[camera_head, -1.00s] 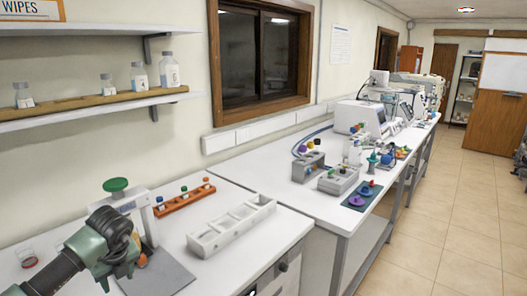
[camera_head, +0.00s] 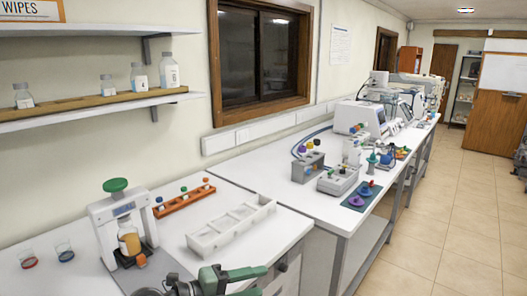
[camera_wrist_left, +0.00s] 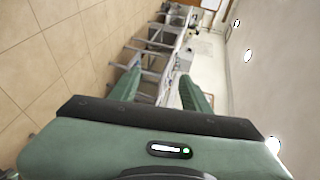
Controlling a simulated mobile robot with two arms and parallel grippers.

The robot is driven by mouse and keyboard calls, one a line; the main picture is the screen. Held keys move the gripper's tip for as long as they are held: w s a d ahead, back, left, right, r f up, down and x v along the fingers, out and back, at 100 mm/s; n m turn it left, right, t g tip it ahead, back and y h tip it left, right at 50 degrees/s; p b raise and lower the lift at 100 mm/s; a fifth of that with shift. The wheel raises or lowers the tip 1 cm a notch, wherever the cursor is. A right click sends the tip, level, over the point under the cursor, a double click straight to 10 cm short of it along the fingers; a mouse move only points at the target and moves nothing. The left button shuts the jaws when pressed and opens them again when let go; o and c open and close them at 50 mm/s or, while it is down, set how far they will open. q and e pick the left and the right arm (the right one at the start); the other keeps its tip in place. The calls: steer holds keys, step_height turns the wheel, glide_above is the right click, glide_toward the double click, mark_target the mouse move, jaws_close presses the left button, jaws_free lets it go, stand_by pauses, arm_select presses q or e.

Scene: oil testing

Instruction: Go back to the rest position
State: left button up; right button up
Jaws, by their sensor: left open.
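My left gripper (camera_head: 260,281) is at the bottom centre of the head view, in front of the bench's near edge. Its green fingers point right and are apart, with nothing between them. The left wrist view also shows the open fingers (camera_wrist_left: 160,75), with floor, benches and wall beyond. My right gripper is in neither view. A bottle with orange liquid (camera_head: 129,241) stands upright in the white press-like stand with a green knob (camera_head: 115,186), clear of my gripper.
A white compartment tray (camera_head: 231,227) and an orange rack with small vials (camera_head: 184,201) stand on the near bench. Two small glass cups (camera_head: 64,251) stand at the left. A second bench (camera_head: 300,200) holds instruments. The tiled floor (camera_head: 440,230) at right is clear.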

arm_select(q)
step_height(320, 180, up, 8)
steer(key=s+n+t+h, duration=0.1)
steer(key=n+t+h, duration=0.1)
steer(key=n+t, duration=0.4)
steer(key=a+n+t+y, duration=0.7)
steer(key=a+n+y, duration=0.1)
steer(key=a+n, duration=0.15)
steer(key=s+a+f+n+g+y, duration=0.5)
steer(key=a+f+n+y, duration=0.45)
steer(key=f+n, duration=0.2)
steer(key=s+d+f+g+h, duration=0.1)
steer(key=s+f+g, duration=0.6)
steer(key=s, duration=0.5)
steer(key=s+f+g+h, duration=0.1)
steer(key=s+f+g, duration=0.4)
steer(key=s+f, duration=0.6)
step_height(320, 180, down, 23)
steer(key=s+g, duration=0.1)
steer(key=s, duration=0.1)
steer(key=s+a+f+g+b, duration=0.1)
steer(key=s+a+f, duration=0.2)
steer(key=s+f, duration=1.4)
steer(key=shift+s+f+b, duration=0.3)
steer(key=shift+s+f, duration=0.1)
steer(key=shift+f, duration=0.45)
